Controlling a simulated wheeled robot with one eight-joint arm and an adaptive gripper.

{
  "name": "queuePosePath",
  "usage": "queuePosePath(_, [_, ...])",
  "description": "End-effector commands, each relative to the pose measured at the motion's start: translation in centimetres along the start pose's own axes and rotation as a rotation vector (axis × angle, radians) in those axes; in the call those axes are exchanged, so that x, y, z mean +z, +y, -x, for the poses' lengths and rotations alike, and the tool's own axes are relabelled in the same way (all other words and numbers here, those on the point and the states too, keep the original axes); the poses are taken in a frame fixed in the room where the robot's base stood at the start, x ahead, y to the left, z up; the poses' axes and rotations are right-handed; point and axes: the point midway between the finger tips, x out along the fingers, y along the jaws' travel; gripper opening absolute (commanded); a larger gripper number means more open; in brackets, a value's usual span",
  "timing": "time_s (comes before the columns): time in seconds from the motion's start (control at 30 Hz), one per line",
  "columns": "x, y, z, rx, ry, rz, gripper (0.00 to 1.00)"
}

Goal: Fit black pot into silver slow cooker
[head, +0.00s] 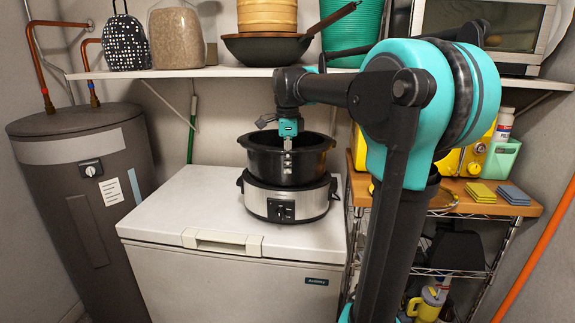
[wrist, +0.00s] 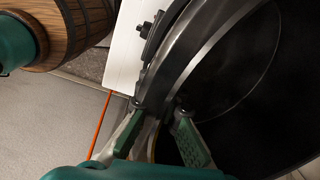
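The black pot (head: 262,163) is upright, directly over the silver slow cooker (head: 313,202) in the head view. Most of the pot's outer wall shows above the cooker's rim. I cannot tell whether its base is inside the cooker or just above it. The slow cooker stands on a white chest freezer, with its dial facing front. My gripper (head: 288,145) comes down on the near side of the pot's rim. In the wrist view, the fingers of my gripper (wrist: 158,108) straddle the rim and appear closed on it. The pot's dark inside (wrist: 255,90) fills the right side there.
The white chest freezer (head: 180,215) has free lid space left of the cooker. A shelf (head: 200,72) with a pan (head: 270,48) and jars hangs above. A grey water tank (head: 85,190) stands left. A wooden-topped rack (head: 460,208) with sponges is at right.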

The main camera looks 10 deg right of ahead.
Motion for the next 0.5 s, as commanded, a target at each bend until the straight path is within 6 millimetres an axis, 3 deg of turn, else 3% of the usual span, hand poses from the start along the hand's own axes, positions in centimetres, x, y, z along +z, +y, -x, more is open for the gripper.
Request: queuePosePath(0.5, [0.0, 0.0, -1.4, -0.001, 0.0, 0.0, 0.0])
